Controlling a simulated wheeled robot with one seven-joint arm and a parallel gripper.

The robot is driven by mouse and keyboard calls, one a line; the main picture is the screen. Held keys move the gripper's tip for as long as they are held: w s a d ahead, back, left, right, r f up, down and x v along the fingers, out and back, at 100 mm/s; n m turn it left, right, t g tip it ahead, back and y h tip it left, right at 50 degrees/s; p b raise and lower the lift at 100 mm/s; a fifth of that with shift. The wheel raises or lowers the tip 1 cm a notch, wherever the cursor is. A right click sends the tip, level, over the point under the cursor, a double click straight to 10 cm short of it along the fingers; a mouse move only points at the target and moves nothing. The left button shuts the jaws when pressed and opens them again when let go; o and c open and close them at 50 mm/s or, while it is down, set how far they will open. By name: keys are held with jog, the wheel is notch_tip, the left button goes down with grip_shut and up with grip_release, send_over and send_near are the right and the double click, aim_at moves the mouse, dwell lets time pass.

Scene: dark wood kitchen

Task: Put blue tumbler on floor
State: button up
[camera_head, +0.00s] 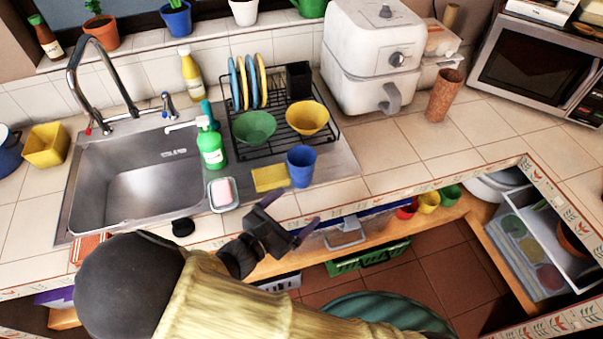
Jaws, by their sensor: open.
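The blue tumbler (301,166) stands upright on the counter in the head view, at the front right corner of the sink's draining area. It is just in front of the black dish rack. My gripper (291,214) is at the counter's front edge, below and slightly left of the tumbler in the picture. Its fingers are spread apart and hold nothing. A gap shows between it and the tumbler. Tiled floor (440,262) shows through the opening below the counter, at the lower right.
A yellow sponge cloth (270,178) lies left of the tumbler. A soap dish (222,194) and green bottle (211,147) stand nearer the sink (140,185). The dish rack (325,127) holds bowls and plates. A green crate (368,258) sits below the counter. Counter right of the tumbler is clear.

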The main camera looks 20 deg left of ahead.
aim_at(297, 172)
jog(key=a+n+t+y, duration=0.1)
jog(key=s+a+n+t+y, duration=0.1)
jog(key=a, duration=0.1)
jog(key=s+a+n+y, duration=0.1)
jog(key=a, duration=0.1)
jog(key=shift+s+a+f+t, duration=0.1)
jog(key=shift+s+f+t, duration=0.1)
jog(key=shift+t, duration=0.2)
jog(key=p+x, duration=0.2)
jog(key=x, duration=0.9)
jog(key=shift+w, duration=0.6)
jog(key=p+x, duration=0.1)
jog(key=x, duration=0.1)
jog(key=p+x, duration=0.1)
jog(key=x, duration=0.2)
jog(key=shift+w+f, duration=0.15)
jog(key=shift+f, duration=0.05)
jog(key=shift+c, duration=0.4)
